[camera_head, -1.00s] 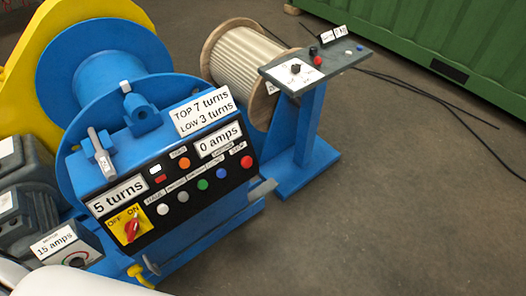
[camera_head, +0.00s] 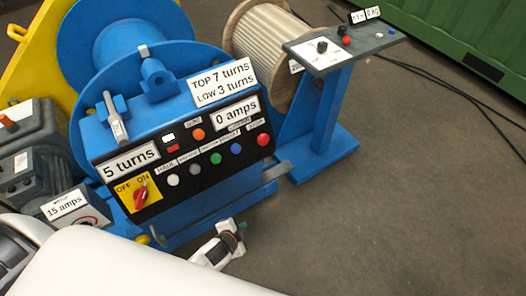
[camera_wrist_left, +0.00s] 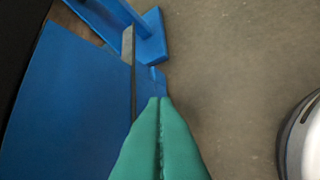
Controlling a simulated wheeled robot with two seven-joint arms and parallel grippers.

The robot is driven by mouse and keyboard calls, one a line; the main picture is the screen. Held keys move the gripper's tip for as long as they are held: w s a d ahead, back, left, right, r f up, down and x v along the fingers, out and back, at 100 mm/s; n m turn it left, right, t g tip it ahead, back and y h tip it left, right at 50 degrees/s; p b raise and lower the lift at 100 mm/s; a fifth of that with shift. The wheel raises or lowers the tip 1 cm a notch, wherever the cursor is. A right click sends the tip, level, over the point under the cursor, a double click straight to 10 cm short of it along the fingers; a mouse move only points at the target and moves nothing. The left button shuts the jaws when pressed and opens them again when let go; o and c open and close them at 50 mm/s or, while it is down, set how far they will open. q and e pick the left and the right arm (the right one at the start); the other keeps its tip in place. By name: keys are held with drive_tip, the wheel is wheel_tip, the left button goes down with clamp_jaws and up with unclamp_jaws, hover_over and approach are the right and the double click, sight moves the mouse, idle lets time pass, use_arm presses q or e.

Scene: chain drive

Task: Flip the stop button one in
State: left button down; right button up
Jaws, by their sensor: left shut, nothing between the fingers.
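The black control panel of the blue winch (camera_head: 190,165) stands left of centre in the head view. A red button (camera_head: 263,140) sits at the right end of its lower row, under a small label that looks like "STOP". My left gripper (camera_head: 240,228) is low in front of the winch, below and left of the red button and apart from it. Its green fingers (camera_wrist_left: 160,130) are pressed together and empty in the left wrist view, over the floor beside the blue base. My right gripper is not in view.
A row of white, grey, green and blue buttons lies left of the red one. A yellow switch plate (camera_head: 138,194) with a red knob is at the panel's left. A blue stand (camera_head: 325,120) with a grey top is at the right. Open floor (camera_head: 400,210) lies to the right.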

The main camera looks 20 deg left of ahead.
use_arm(q)
drive_tip(key=w+d+r+m+t+b, duration=0.1)
drive_tip(key=w+r+m+t, duration=0.1)
drive_tip(key=r, duration=0.9)
drive_tip(key=w+d+r+m+t+b, duration=0.1)
drive_tip(key=w+r+t, duration=0.3)
drive_tip(key=r, duration=0.7)
drive_tip(key=shift+w+d+r+m, duration=0.3)
drive_tip(key=shift+w+m, duration=0.45)
drive_tip(key=shift+m, duration=0.05)
approach(268, 139)
drive_tip(key=w+d, duration=0.3)
drive_tip(key=shift+w+a+f+b, duration=0.15)
drive_tip(key=shift+w+a+f, duration=0.2)
drive_tip(key=shift+w+a, duration=0.3)
drive_tip(key=shift+w+a+f+b, duration=0.15)
drive_tip(key=shift+w+a+f, duration=0.3)
drive_tip(key=shift+a, duration=0.35)
